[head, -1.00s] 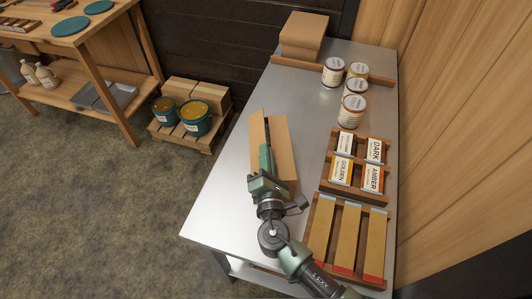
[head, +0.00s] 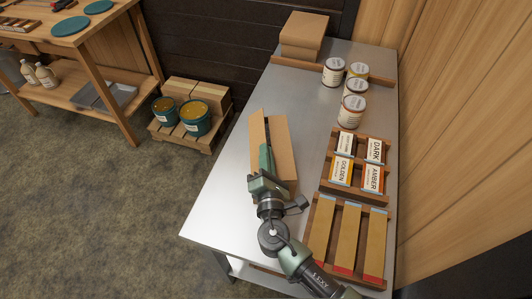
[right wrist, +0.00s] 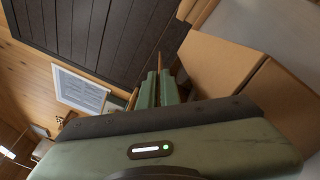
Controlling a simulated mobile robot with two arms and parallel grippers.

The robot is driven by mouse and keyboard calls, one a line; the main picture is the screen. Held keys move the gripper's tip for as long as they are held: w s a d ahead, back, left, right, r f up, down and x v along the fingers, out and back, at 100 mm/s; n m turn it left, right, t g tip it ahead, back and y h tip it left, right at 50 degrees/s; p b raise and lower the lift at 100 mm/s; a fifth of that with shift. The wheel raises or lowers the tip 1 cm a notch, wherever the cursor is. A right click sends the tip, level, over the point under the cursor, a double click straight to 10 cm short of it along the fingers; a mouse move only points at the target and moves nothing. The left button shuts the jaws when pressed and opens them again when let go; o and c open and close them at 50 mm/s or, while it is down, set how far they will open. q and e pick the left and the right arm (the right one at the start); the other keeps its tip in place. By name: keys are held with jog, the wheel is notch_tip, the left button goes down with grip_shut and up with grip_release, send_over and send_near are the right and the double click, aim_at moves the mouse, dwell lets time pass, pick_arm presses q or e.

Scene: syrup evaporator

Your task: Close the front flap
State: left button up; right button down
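An open cardboard box (head: 283,150) stands on the metal table. A tall flap (head: 257,128) stands up along its left side. My right gripper (head: 265,158) is over the near left part of the box, pointing away from me, and hides part of it. I cannot make out the front flap behind the gripper. In the right wrist view, the two green fingers (right wrist: 158,90) lie close together and look shut, with a thin brown edge showing just past their tips. Cardboard panels of the box (right wrist: 217,65) are close on their right. My left gripper is out of view.
Right of the box are a wooden rack of labelled packs (head: 332,187) and a slatted tray (head: 312,236). Several cans (head: 353,108) and stacked cardboard (head: 303,35) stand farther back. The metal table (head: 218,185) is bare left of the box.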

jog(key=shift+d+f+m+b, duration=0.2)
jog(key=shift+f+m+b, duration=0.3)
jog(key=shift+b, duration=0.75)
jog(key=shift+r, duration=0.3)
jog(key=c, duration=1.6)
grip_release()
jog(key=shift+c, duration=0.2)
jog(key=shift+f, duration=0.1)
